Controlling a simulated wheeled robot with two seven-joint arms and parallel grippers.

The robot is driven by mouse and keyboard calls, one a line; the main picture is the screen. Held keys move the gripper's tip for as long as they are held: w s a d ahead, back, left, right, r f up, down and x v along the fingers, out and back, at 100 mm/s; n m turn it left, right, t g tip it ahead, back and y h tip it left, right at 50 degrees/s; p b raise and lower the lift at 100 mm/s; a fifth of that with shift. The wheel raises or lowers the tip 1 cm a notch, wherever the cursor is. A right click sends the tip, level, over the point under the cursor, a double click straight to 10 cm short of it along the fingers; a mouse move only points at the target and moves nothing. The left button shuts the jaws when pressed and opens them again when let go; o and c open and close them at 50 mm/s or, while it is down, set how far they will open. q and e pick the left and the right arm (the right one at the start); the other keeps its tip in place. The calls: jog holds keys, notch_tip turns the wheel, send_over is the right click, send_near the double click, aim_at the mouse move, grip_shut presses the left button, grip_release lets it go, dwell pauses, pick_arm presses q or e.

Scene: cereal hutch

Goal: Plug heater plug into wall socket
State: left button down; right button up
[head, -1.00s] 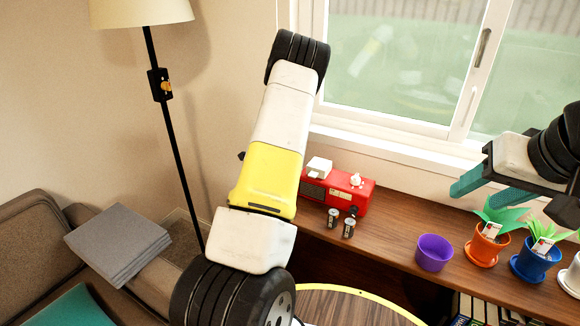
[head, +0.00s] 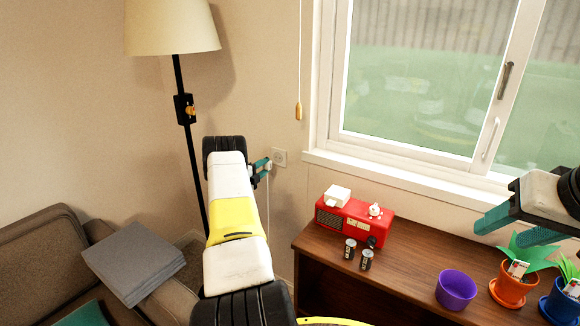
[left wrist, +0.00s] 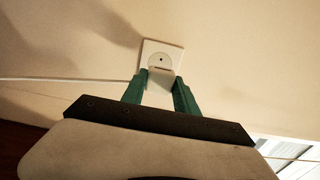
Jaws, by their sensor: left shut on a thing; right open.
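The wall socket (head: 280,157) is a white square plate on the wall left of the window; in the left wrist view it (left wrist: 162,53) shows a round face just ahead of the fingertips. My left gripper (head: 264,168) is at the wall right beside the socket. Its teal fingers are shut on the white heater plug (left wrist: 160,80), which overlaps the lower part of the socket plate in the wrist view. I cannot tell whether the plug touches the socket. A white cord (left wrist: 70,80) runs left from the plug. My right gripper (head: 515,225) is open and empty above the wooden cabinet. The heater is not visible.
A floor lamp (head: 182,120) stands left of my left arm. The cabinet (head: 405,270) holds a red radio (head: 350,222), two batteries, a purple pot (head: 456,289) and potted plants. A sofa (head: 45,255) with a grey folded cloth is at lower left. A blind cord hangs above the socket.

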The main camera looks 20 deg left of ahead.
aim_at(278, 158)
pick_arm(q)
jog(key=shift+w+d, duration=0.15)
jog(key=shift+w, duration=1.05)
jog(key=shift+w+d, duration=0.15)
jog(key=shift+w, duration=1.05)
jog(key=shift+w+d, duration=0.1)
jog(key=shift+w, duration=0.8)
dwell(0.9)
jog(key=c, duration=0.9)
grip_release()
jog(key=shift+o, duration=0.2)
jog(key=shift+s, duration=0.15)
jog(key=s, duration=0.5)
jog(key=s+a, duration=0.1)
jog(key=s, duration=0.1)
jog(key=shift+s, duration=0.2)
jog(key=shift+s, duration=0.15)
